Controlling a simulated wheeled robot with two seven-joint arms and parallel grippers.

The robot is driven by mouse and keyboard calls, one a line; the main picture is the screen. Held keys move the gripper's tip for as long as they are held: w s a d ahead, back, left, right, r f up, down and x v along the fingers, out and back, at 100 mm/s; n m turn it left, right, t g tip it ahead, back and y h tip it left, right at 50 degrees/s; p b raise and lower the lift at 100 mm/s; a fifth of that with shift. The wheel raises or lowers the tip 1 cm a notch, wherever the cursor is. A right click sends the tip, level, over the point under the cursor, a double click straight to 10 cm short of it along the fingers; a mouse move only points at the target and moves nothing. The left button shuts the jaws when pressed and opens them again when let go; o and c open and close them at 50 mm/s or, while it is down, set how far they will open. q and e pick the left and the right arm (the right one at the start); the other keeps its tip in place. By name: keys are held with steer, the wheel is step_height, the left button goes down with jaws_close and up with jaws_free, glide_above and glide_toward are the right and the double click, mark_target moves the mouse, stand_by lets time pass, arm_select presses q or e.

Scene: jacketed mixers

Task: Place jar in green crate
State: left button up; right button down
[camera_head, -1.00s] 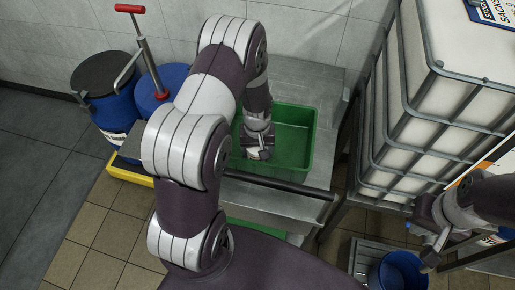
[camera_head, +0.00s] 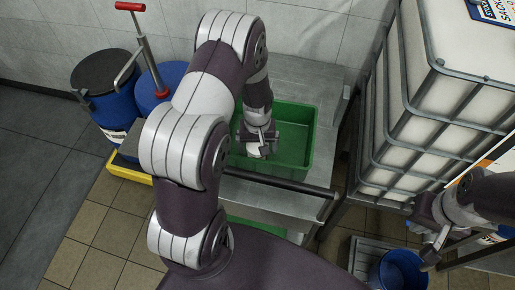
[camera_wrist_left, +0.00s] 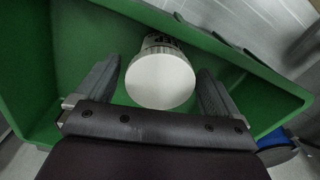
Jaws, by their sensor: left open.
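The green crate (camera_head: 295,140) stands on a grey metal trolley in the head view, and its walls fill much of the left wrist view (camera_wrist_left: 75,50). The jar, white with dark print on its side, is inside the crate in the left wrist view (camera_wrist_left: 160,80); its round white end faces the camera. In the head view only a small pale part of the jar (camera_head: 256,150) shows below my left gripper (camera_head: 262,142). My left gripper is open, with one finger on each side of the jar and visible gaps (camera_wrist_left: 160,90). My right gripper (camera_head: 436,245) is at the lower right; its jaws are unclear.
The trolley (camera_head: 270,205) has a dark handle bar along its near side. Blue drums (camera_head: 118,100) with a red-handled pump stand at the left. A caged white tank (camera_head: 440,110) stands close on the right. A blue bucket (camera_head: 400,272) is below my right gripper.

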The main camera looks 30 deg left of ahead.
arm_select(q)
step_height(320, 180, up, 10)
steer(key=shift+s+d+r+b, duration=0.1)
steer(key=shift+d+r+b, duration=0.05)
steer(key=shift+b, duration=0.25)
steer(key=s+d+r+m+t, duration=0.1)
steer(key=s+d+r+m, duration=0.4)
steer(key=s, duration=0.5)
steer(key=shift+d+r+m, duration=0.4)
steer(key=shift+d+m, duration=0.1)
steer(key=shift+d, duration=0.1)
